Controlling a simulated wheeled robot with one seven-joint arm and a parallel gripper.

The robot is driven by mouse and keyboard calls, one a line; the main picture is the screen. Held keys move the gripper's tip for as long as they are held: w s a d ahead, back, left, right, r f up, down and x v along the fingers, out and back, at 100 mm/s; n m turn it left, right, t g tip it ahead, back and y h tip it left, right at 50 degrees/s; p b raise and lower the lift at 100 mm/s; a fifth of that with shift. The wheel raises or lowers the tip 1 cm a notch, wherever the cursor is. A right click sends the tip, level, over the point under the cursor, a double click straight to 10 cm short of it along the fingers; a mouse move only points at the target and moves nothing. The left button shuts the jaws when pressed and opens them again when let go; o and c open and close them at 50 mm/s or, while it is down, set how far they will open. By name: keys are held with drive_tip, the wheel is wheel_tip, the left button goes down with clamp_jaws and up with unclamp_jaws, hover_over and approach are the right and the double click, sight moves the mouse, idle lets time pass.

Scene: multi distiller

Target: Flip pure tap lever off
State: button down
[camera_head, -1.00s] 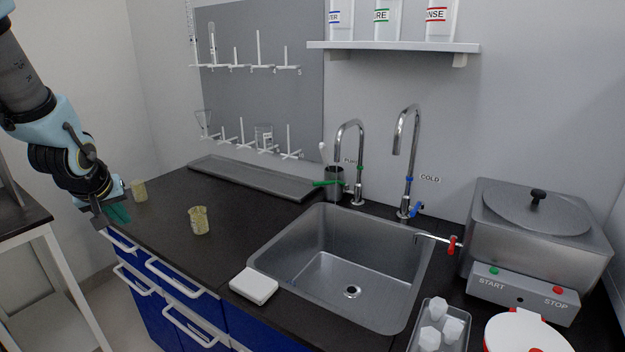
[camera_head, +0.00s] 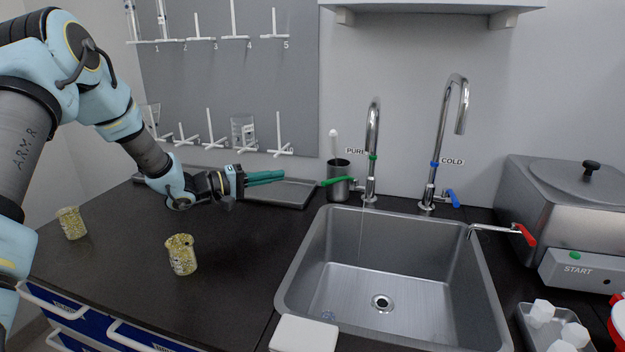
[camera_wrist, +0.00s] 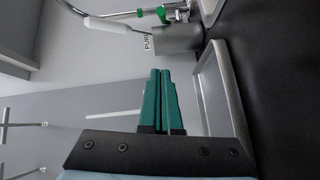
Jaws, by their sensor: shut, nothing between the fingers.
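The pure tap (camera_head: 372,150) stands behind the sink, with a green ring and a PURE label. Its green lever (camera_head: 338,181) points left, over the front of a grey cup. A thin stream of water falls from the spout into the sink. My gripper (camera_head: 284,175) is shut and empty, its green fingers pointing right towards the lever with a gap between them. In the wrist view, the fingers (camera_wrist: 163,75) point up at the grey cup, and green tap parts (camera_wrist: 163,14) show at the top.
The sink (camera_head: 390,275) lies below the taps. The cold tap (camera_head: 437,160) with a blue lever stands to the right. A grey cup (camera_head: 341,191) stands close to the green lever. Beakers (camera_head: 181,256) stand on the left counter. Pegs (camera_head: 280,140) line the wall board above a tray (camera_head: 296,192).

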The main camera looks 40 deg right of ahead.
drive_tip(key=shift+s+d+g, duration=0.15)
drive_tip(key=shift+g, duration=0.15)
drive_tip(key=p+x, duration=0.3)
drive_tip(key=x, duration=0.6)
drive_tip(key=shift+s+d, duration=0.1)
drive_tip(key=shift+d, duration=0.3)
drive_tip(key=s, duration=0.1)
drive_tip(key=s+p, duration=0.1)
drive_tip(key=s, duration=0.1)
drive_tip(key=shift+f+p, duration=0.25)
drive_tip(key=shift+p, duration=0.05)
drive_tip(key=shift+s+f, duration=0.2)
drive_tip(key=shift+s, duration=0.2)
drive_tip(key=shift+s+a+n+t, duration=0.1)
drive_tip(key=shift+s+n+t, duration=0.3)
drive_tip(key=shift+t, duration=0.2)
